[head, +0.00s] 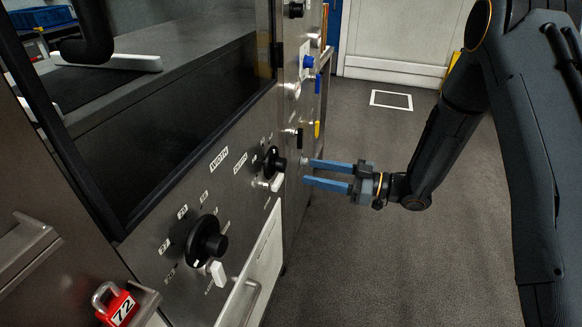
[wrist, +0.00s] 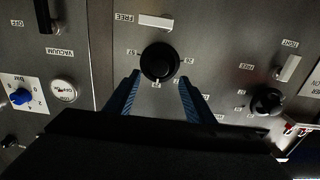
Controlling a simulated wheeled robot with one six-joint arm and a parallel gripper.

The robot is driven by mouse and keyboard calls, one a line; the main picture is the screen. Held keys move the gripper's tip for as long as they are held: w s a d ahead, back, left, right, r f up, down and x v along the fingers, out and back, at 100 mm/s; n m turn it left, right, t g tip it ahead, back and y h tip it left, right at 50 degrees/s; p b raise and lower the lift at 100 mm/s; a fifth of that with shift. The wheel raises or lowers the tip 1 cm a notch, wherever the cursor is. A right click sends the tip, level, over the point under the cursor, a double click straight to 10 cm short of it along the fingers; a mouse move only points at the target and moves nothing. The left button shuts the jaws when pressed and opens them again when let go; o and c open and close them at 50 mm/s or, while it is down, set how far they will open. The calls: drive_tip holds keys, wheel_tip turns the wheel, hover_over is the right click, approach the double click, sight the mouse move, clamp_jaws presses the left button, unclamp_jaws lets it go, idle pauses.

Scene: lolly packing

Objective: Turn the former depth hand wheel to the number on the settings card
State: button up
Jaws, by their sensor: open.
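The depth hand wheel is a black knob (head: 273,163) on the steel machine front, beside a small label that seems to read DEPTH. It also shows at the centre of the wrist view (wrist: 159,62), with small number labels around it. A white lever (wrist: 154,20) marked FREE is by it. My gripper (head: 304,171) is open, its two blue fingers level and pointing at the panel. In the wrist view the fingers (wrist: 160,78) lie either side of the wheel's near edge, with gaps; contact is not visible. I cannot make out the settings card or the wheel's exact setting.
A larger black width wheel (head: 207,241) with a white lever (head: 216,272) sits nearer on the panel. A red padlock (head: 117,305) marked 72 hangs at lower left. Floor at right is clear.

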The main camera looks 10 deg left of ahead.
sight(275, 164)
drive_tip(key=a+p, duration=0.1)
drive_tip(key=a, duration=0.6)
drive_tip(key=shift+w+a, duration=0.3)
drive_tip(key=c, duration=1.1)
